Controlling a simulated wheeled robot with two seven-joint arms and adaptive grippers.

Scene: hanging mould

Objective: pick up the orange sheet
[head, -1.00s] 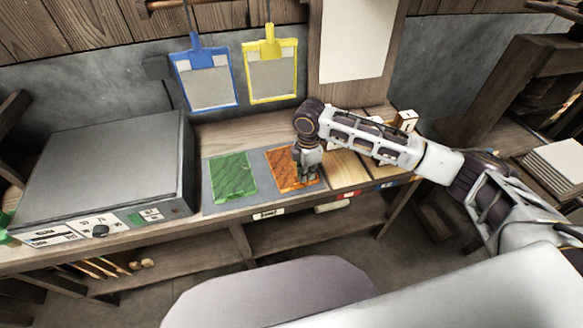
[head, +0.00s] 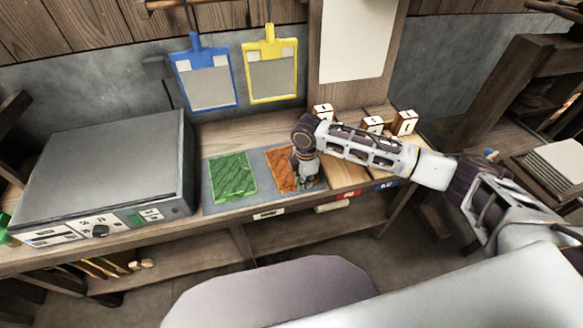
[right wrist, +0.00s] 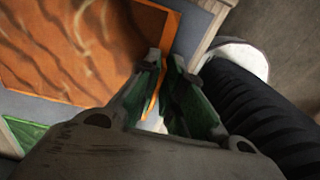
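The orange sheet (head: 284,168) lies flat on a grey mat on the bench, to the right of the green sheet (head: 232,176). My right gripper (head: 305,183) is down at the orange sheet's right edge and hides part of it. In the right wrist view the orange sheet (right wrist: 75,50) fills the upper left, and its edge strip runs between the fingertips (right wrist: 166,72). The fingers stand apart around this edge, with a gap visible between them; firm contact cannot be seen. The left gripper is in neither view.
The grey mat (head: 209,199) lies near the bench's front edge. A large grey box (head: 105,165) with a control panel stands left. Blue (head: 207,80) and yellow (head: 271,70) framed panels hang behind. Several small marked blocks (head: 404,122) stand at the back right.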

